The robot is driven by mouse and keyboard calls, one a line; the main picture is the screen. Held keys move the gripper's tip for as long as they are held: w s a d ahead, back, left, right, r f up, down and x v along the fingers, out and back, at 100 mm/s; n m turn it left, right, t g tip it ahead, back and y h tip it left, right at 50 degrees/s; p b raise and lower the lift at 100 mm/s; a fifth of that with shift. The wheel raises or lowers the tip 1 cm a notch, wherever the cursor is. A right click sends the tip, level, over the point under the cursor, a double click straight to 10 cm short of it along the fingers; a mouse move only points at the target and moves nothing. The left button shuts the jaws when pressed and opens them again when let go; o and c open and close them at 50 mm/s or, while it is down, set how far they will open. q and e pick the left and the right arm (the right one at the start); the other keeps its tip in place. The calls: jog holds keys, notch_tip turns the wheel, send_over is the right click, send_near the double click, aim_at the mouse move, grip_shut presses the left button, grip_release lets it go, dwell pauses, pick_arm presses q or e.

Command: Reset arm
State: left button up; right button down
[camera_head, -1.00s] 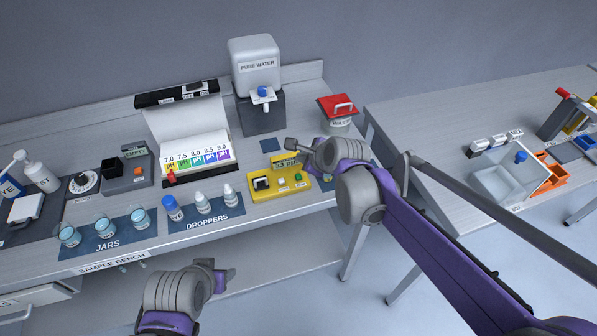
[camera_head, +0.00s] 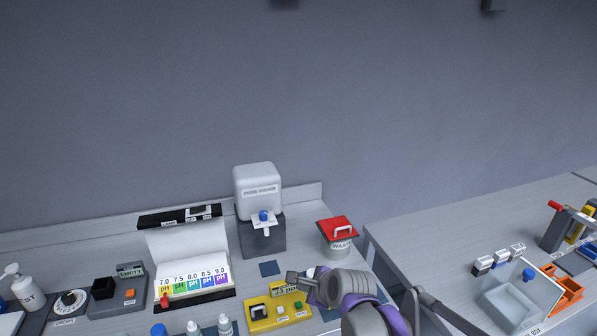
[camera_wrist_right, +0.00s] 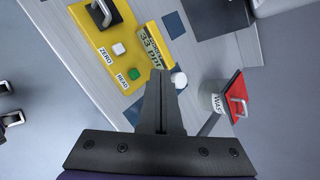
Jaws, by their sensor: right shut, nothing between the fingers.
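My right gripper (camera_head: 292,277) is above the right end of the sample bench, by the yellow meter (camera_head: 262,313). In the right wrist view its fingers (camera_wrist_right: 161,75) are together with nothing between them, and the yellow meter (camera_wrist_right: 105,45) with ZERO and READ buttons lies beyond them. A small white round thing (camera_wrist_right: 179,80) shows beside the fingertips, below them. My right arm covers part of the bench's right end. My left gripper is out of the head view.
A waste bin (camera_head: 338,240) with a red lid stands right of the gripper. The pure water dispenser (camera_head: 260,205) and pH colour chart (camera_head: 190,262) stand behind and left. Dropper bottles (camera_head: 225,325) are at the lower edge. A side table (camera_head: 440,240) is at the right.

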jog(key=s+d+f+n+h, duration=0.1)
jog(key=s+d+f+n, duration=0.1)
jog(key=s+d+n, duration=0.3)
jog(key=s+d+f+n+g+h, duration=0.1)
jog(key=s+d+f+n+h, duration=0.1)
jog(key=s+d+n, duration=0.3)
jog(key=s+d+f+n+g+h, duration=0.1)
jog(key=s+d+f+n, duration=0.2)
jog(key=s+d+n, duration=0.3)
jog(key=s+n, duration=0.4)
jog(key=s, duration=0.6)
jog(key=shift+s+f, duration=0.25)
jog(key=shift+f, duration=0.05)
jog(key=shift+d, duration=0.1)
